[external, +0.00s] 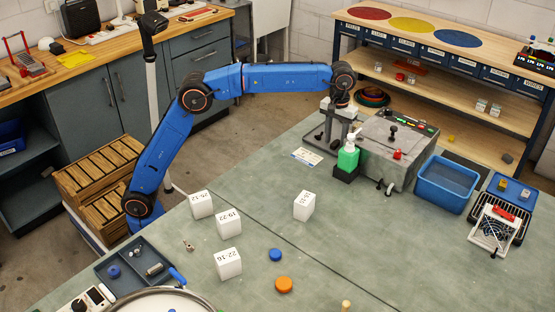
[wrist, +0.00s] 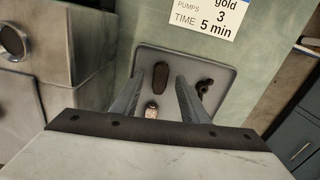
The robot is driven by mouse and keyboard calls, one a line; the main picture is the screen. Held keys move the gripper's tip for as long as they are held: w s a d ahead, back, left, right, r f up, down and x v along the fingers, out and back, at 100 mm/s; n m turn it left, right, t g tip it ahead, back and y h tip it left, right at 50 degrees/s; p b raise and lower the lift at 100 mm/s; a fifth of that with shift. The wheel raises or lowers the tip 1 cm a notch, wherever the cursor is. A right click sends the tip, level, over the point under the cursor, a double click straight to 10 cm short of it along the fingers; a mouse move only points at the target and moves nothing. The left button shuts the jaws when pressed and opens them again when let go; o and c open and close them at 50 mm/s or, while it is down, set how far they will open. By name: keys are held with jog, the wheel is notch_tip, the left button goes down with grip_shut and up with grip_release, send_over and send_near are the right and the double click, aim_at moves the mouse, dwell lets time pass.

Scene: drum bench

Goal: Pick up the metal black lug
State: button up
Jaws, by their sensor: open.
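In the wrist view a grey tray (wrist: 222,72) lies on the green bench with small metal pieces on it. A dark, elongated piece (wrist: 160,78) lies near its far side, between my fingertips as seen from above. A black piece with rounded ends and a hole (wrist: 204,86) lies to the right, outside the right finger. Either could be the black lug; I cannot tell which. A pale, coppery piece (wrist: 151,110) lies nearer, between the fingers. My gripper (wrist: 160,80) is open, pointing down over the tray, and holds nothing.
A printed card (external: 306,157) lies on the bench beside the tray. A grey machine (external: 395,145) and a green bottle (external: 348,157) stand close to my gripper's right. White numbered cubes (external: 304,205) stand nearer the camera; open bench lies between them.

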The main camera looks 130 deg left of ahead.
jog(key=shift+f, duration=0.1)
grip_shut()
